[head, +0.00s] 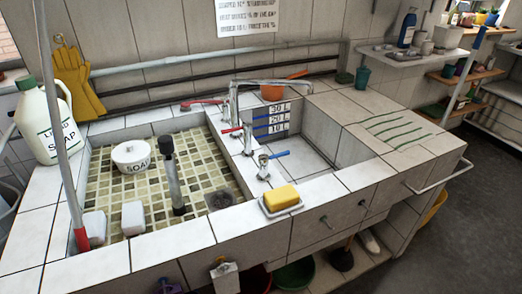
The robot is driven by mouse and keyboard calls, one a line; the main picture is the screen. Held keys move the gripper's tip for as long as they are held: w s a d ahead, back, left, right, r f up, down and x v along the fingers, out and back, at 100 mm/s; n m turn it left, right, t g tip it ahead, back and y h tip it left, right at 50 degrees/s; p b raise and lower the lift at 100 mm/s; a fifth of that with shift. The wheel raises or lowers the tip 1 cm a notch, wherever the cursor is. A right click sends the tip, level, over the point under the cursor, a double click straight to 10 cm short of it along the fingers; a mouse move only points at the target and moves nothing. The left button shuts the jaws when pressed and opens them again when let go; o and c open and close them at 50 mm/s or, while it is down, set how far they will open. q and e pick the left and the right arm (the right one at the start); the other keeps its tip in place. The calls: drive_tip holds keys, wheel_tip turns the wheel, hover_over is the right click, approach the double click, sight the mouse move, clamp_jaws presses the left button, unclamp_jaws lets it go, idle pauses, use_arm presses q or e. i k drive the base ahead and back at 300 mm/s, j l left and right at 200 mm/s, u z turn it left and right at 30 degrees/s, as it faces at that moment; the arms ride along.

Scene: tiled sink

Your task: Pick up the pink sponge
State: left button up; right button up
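I see no pink sponge in the head view. A yellow block that looks like a sponge or a bar of soap (281,196) lies in a small white dish (270,212) on the tiled front ledge, right of the tiled basin. Neither of my grippers shows in this view.
The mosaic basin (122,188) holds a white soap pot (131,157), a dark-topped upright pipe (173,180) and two white blocks (132,218). A liquid soap jug (47,122) and a red-ended pole (62,140) stand left. Taps (264,166) rise behind the dish.

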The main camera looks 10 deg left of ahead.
sight(133, 215)
drive_tip(key=u, duration=1.3)
